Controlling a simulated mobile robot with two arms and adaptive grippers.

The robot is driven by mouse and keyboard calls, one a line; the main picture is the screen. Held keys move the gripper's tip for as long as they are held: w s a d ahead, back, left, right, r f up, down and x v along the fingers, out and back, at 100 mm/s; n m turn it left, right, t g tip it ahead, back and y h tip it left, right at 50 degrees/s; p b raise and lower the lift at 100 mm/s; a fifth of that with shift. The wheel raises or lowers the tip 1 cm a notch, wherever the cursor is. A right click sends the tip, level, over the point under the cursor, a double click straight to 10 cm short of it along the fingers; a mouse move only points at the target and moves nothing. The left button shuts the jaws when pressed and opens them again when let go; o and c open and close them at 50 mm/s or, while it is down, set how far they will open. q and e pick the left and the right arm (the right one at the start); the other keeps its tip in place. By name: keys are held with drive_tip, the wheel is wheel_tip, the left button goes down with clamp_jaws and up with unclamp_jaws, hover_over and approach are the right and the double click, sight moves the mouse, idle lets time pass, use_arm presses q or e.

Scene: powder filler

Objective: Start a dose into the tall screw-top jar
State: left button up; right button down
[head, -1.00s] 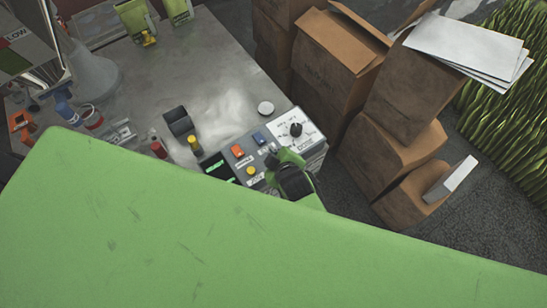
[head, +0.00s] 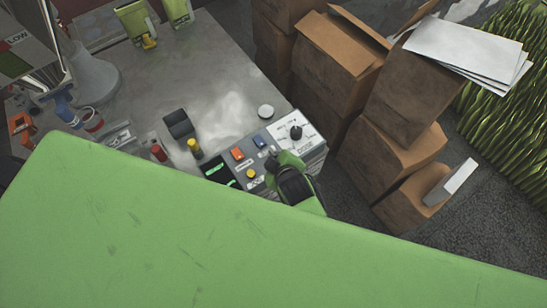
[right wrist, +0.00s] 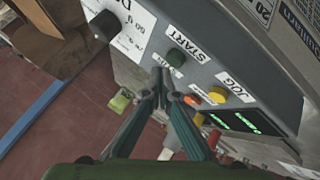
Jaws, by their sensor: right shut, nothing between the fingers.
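The filler's control panel (head: 285,147) shows on the right of the bench in the head view. My right gripper (head: 271,156) is at the panel, pointing down, shut and empty. In the right wrist view its closed fingertips (right wrist: 160,76) are close to the green START button (right wrist: 175,58); I cannot tell whether they touch. The knob also shows in the head view (head: 295,132). I cannot identify the tall jar. My left gripper is out of view.
Orange (head: 238,153) and blue (head: 259,141) switches sit on the panel. A yellow-topped item (head: 194,146) and a red-topped one (head: 158,152) stand left of it. Cardboard boxes (head: 320,80) are stacked at the right. A large green surface hides the lower head view.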

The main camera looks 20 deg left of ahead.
drive_tip(key=shift+f, duration=0.1)
idle(0.3)
drive_tip(key=shift+f, duration=0.3)
drive_tip(key=shift+f+b, duration=0.3)
drive_tip(key=shift+f, duration=0.15)
idle(0.6)
idle(0.3)
drive_tip(key=shift+r+p, duration=0.85)
drive_tip(key=shift+p, duration=0.2)
wheel_tip(320, 180, up, 5)
drive_tip(key=p, duration=0.5)
